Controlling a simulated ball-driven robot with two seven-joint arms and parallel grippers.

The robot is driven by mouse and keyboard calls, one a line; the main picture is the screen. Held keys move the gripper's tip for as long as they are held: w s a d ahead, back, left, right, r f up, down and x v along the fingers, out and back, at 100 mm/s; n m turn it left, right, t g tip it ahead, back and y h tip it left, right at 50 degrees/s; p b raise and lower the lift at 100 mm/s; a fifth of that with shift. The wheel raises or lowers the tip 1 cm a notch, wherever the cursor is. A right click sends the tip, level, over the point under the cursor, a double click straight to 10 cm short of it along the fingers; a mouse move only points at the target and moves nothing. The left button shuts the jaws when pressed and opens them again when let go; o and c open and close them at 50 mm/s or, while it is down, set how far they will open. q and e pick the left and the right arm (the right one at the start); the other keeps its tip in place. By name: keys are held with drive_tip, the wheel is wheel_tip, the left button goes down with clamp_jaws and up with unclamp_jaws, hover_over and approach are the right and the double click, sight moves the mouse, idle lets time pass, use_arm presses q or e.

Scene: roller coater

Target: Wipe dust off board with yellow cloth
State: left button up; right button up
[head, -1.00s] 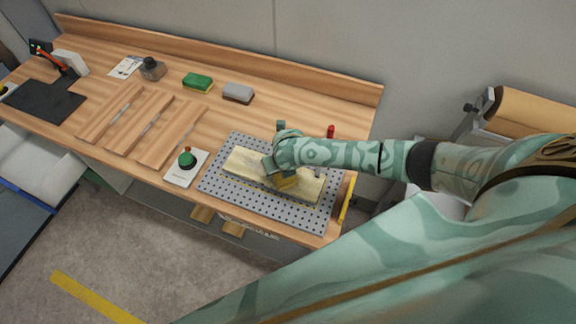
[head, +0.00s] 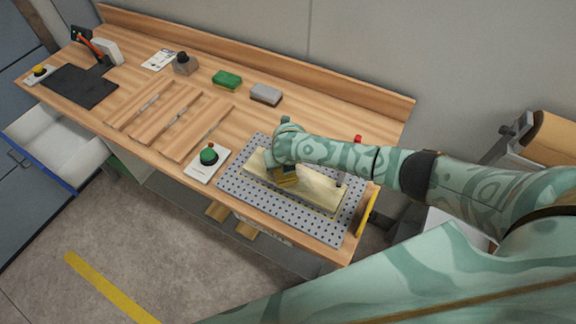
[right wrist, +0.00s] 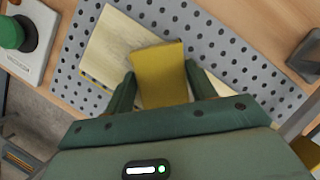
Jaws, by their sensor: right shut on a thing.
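The pale wooden board (head: 318,189) lies on a grey perforated plate (head: 290,213) at the right end of the bench. It also shows in the right wrist view (right wrist: 112,38). My right gripper (head: 285,172) is over the board, left of its middle. It is shut on the yellow cloth (right wrist: 160,75), which sits between the two fingers and appears to rest on the board. In the head view the cloth (head: 285,180) is partly hidden by my gripper. I cannot make out dust clearly. My left gripper is not in view.
A green button on a white base (head: 208,157) stands left of the plate. A green sponge (head: 228,80) and a grey block (head: 266,94) lie behind. A red-topped clamp (head: 357,141) stands at the plate's back right.

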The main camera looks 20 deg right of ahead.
sight(256, 154)
drive_tip(key=shift+w+a+f+b, duration=0.15)
drive_tip(key=shift+w+a+b, duration=1.35)
drive_tip(key=shift+w+a, duration=0.5)
drive_tip(key=shift+w+a+b, duration=0.45)
drive_tip(key=shift+w+b, duration=0.15)
drive_tip(key=shift+w, duration=0.1)
drive_tip(key=shift+w+a+b, duration=0.45)
drive_tip(key=shift+w+b, duration=0.15)
drive_tip(key=shift+w, duration=0.05)
drive_tip(key=shift+w+a, duration=0.15)
